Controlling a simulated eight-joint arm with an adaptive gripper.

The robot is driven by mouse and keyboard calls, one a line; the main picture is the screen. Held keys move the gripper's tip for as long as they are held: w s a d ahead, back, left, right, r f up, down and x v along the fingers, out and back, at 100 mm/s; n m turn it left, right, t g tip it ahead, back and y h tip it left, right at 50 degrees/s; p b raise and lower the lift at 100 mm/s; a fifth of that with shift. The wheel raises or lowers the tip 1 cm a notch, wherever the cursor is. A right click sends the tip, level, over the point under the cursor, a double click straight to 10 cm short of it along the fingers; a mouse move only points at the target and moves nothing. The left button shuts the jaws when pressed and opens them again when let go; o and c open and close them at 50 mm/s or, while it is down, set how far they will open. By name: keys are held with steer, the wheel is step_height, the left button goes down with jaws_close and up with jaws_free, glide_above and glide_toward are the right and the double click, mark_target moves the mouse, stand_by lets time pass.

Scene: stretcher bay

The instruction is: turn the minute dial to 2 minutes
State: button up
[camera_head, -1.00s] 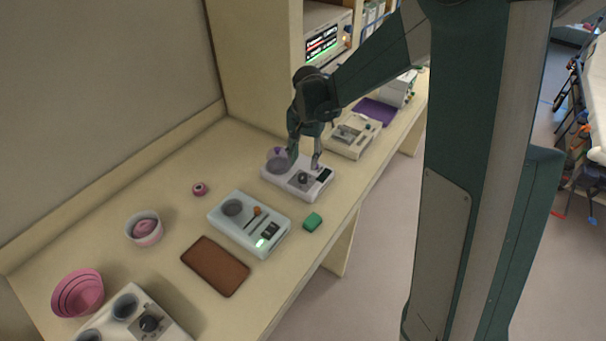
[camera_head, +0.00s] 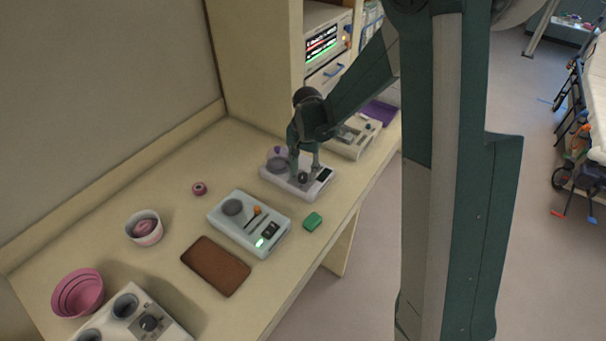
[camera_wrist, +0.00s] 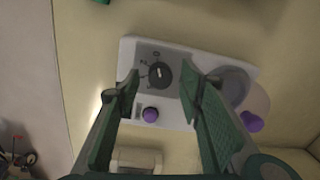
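The minute dial (camera_wrist: 161,75) is a dark round knob with a pale pointer line, on a grey panel with small printed marks, too small to read surely. It sits on a white device (camera_wrist: 195,60); the device also shows in the head view (camera_head: 322,187). My gripper (camera_wrist: 162,88) is open, one finger on each side of the dial, with gaps visible on both sides. In the head view my gripper (camera_head: 304,172) is pointed down over the device, around the dial (camera_head: 303,178).
A round grey well (camera_wrist: 232,82) and a purple-knobbed clear lid (camera_wrist: 252,122) lie beside the dial. A pale green device (camera_head: 225,215), green block (camera_head: 313,221) and brown tray (camera_head: 215,265) stand nearer. A beige device (camera_head: 352,150) stands behind my gripper.

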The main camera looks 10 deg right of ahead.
steer(key=shift+f, duration=0.65)
steer(key=shift+c, duration=0.7)
steer(key=c, duration=0.8)
steer(key=shift+o, duration=0.2)
steer(key=shift+n+b, duration=0.35)
steer(key=shift+n, duration=0.05)
steer(key=n+b, duration=0.2)
steer(key=n, duration=0.2)
steer(key=shift+f+b, duration=0.1)
steer(key=shift+b, duration=0.2)
steer(key=shift+n+b, duration=0.8)
steer(key=shift+n, duration=1.2)
steer(key=shift+g, duration=0.3)
